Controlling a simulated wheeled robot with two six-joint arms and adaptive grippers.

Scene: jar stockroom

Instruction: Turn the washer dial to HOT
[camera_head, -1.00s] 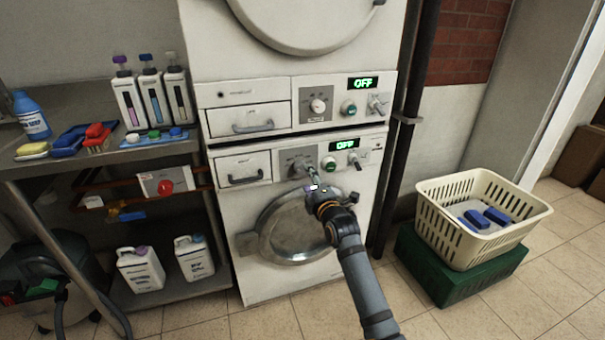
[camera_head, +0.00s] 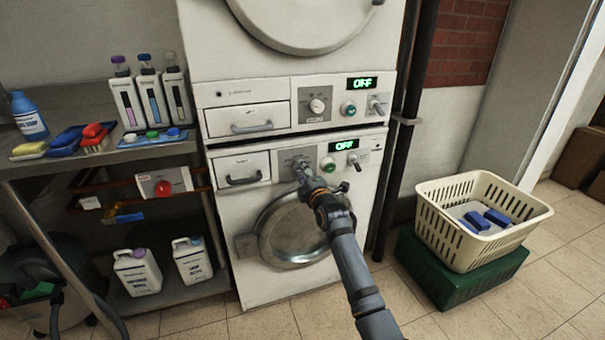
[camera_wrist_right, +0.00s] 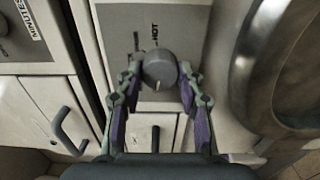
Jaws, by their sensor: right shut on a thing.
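The washer dial (camera_wrist_right: 159,68) is a round grey knob on the grey control plate of the lower stacked machine, the washer (camera_head: 225,226). In the right wrist view, the fingers of my right gripper (camera_wrist_right: 158,79) are shut on the dial from both sides. A pale mark on the knob faces the bottom of that view, while the word HOT (camera_wrist_right: 155,34) is printed above the knob. In the head view my right gripper (camera_head: 304,175) reaches the washer panel and partly hides the dial. The washer display (camera_head: 345,145) reads OFF. My left gripper is not in view.
The round washer door (camera_head: 293,235) is just below my right gripper. A green button (camera_head: 328,164) and a lever (camera_head: 355,161) sit right of the dial. The upper machine has a similar panel (camera_head: 318,105). A shelf with bottles stands left; a cream basket (camera_head: 535,215) stands right.

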